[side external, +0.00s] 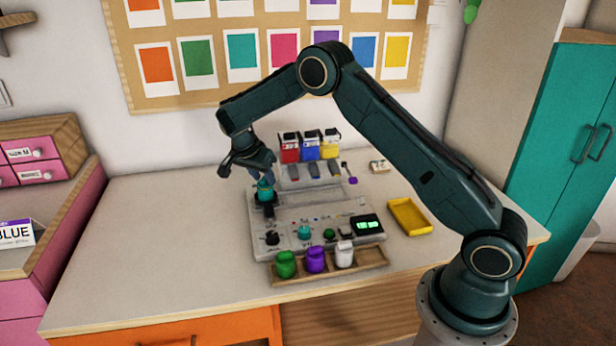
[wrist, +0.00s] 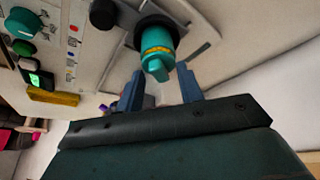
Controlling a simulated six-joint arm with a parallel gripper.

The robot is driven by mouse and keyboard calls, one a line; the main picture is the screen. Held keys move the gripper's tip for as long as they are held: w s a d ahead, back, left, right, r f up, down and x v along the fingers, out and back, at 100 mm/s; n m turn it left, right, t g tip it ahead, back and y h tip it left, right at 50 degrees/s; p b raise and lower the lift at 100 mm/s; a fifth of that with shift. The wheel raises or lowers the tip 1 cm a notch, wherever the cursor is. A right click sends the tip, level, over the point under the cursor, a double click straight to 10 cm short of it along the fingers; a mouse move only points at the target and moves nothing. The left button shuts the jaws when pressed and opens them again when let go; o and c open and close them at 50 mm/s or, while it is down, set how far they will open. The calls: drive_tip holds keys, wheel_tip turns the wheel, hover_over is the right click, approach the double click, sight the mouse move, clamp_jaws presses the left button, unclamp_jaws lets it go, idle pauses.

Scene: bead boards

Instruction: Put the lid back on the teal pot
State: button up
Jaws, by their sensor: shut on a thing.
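The teal pot (side external: 265,194) stands in a black holder at the left of the grey board, and its teal body shows in the wrist view (wrist: 152,37). A yellow band circles it. My gripper (side external: 265,176) is directly above the pot. In the wrist view, the two blue-grey fingers of my gripper (wrist: 160,70) lie on either side of a teal end piece, apparently the lid (wrist: 157,67), and are shut on it. The lid is in line with the pot; whether it is seated or slightly above cannot be told.
The grey board (side external: 285,215) carries several knobs and a green display (side external: 367,225). Green (side external: 286,264), purple (side external: 316,260) and white (side external: 345,255) jars stand in a wooden tray in front. Red, blue and yellow containers (side external: 310,147) stand behind. A yellow tray (side external: 410,217) lies right; the left tabletop is clear.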

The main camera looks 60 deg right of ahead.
drive_tip(key=o, duration=1)
drive_tip(key=shift+o, duration=0.5)
drive_tip(key=o, duration=0.4)
drive_tip(key=shift+r, duration=0.2)
drive_tip(key=shift+r, duration=3.3)
